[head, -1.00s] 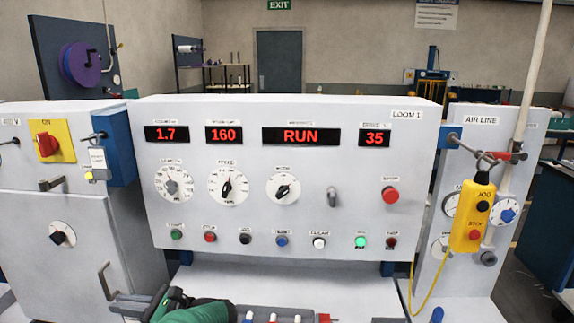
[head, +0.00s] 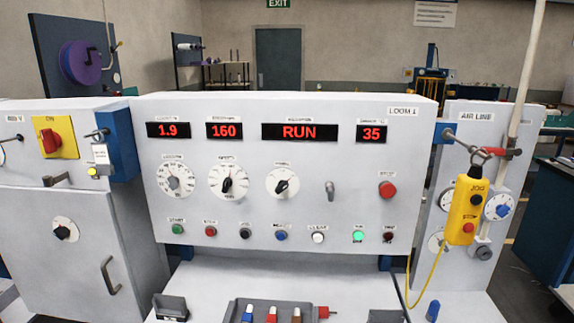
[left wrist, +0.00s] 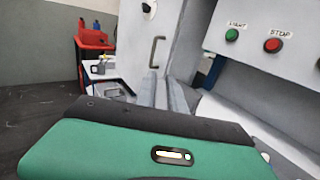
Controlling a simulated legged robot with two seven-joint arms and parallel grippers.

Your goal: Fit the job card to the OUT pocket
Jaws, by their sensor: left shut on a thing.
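My left gripper (left wrist: 165,92) shows in the left wrist view as two grey fingers close together, beyond its green and black body. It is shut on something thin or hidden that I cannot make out. It is outside the head view. I cannot identify the job card or a pocket marked OUT in either view. A dark open holder (head: 170,307) stands at the left of the front ledge, and a second dark holder (head: 387,316) at its right; no label on either is readable. My right gripper is not in view.
The loom panel (head: 300,130) has dials, buttons and red displays. A rack (head: 270,312) with coloured handles stands on the ledge. A yellow pendant (head: 467,212) hangs at right. A white tag (head: 101,154) hangs at left. A red bin (left wrist: 94,40) shows in the left wrist view.

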